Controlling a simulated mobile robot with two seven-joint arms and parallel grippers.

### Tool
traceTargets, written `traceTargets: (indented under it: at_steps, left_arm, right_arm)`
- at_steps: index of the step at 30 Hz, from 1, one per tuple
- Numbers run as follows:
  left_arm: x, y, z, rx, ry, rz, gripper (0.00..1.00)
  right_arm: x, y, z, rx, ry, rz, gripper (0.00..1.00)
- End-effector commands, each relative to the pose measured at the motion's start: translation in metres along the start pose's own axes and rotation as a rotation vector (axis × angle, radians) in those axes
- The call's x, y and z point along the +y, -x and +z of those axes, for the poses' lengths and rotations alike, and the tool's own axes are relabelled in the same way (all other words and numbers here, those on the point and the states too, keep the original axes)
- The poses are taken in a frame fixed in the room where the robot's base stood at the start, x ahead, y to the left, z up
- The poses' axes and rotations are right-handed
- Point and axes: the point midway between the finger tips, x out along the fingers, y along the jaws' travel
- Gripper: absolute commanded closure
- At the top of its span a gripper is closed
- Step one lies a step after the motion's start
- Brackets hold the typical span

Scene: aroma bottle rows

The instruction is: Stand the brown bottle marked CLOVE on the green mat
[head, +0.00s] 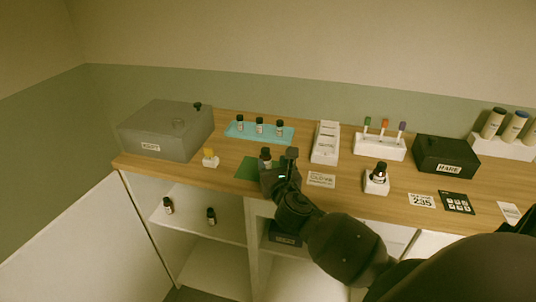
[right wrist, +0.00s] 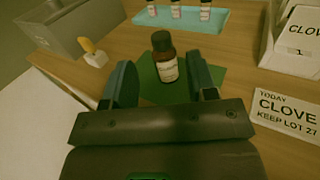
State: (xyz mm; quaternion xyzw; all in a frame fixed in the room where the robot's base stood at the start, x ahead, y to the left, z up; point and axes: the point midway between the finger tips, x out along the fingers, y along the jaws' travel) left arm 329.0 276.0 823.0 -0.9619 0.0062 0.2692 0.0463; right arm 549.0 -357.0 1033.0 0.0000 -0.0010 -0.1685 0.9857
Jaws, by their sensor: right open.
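A brown bottle (right wrist: 166,62) with a black cap and a white label stands upright on the green mat (right wrist: 212,84); its label is too small to read. The bottle (head: 265,154) and the mat (head: 246,171) also show in the head view, partly hidden by my right gripper (head: 279,160). In the right wrist view my right gripper (right wrist: 163,78) is open, with one finger on each side of the bottle and gaps between. My left gripper is not in view.
A teal tray (right wrist: 205,20) with three bottles stands behind the mat. A yellow-topped white block (head: 210,159) is left of it. A CLOVE card (head: 321,180) lies right of it, and a white card holder (head: 325,143) stands behind. Two bottles stand on the shelf (head: 190,228) below.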

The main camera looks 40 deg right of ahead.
Motion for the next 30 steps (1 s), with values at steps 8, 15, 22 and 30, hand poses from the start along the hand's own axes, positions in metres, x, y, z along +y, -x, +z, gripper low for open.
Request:
traceTargets:
  at_steps: [8,15,22,30]
  left_arm:
    - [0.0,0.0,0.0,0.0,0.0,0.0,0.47]
    - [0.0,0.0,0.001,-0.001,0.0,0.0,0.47]
    - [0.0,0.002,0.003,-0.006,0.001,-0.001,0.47]
    - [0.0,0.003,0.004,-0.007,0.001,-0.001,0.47]
  right_arm:
    - [0.0,0.036,0.0,0.001,-0.001,0.0,0.48]
    - [0.0,0.042,0.001,0.0,-0.002,0.0,0.48]
    - [0.0,0.041,0.0,0.0,-0.001,0.0,0.48]
    - [0.0,0.041,0.0,0.0,-0.015,0.0,0.48]
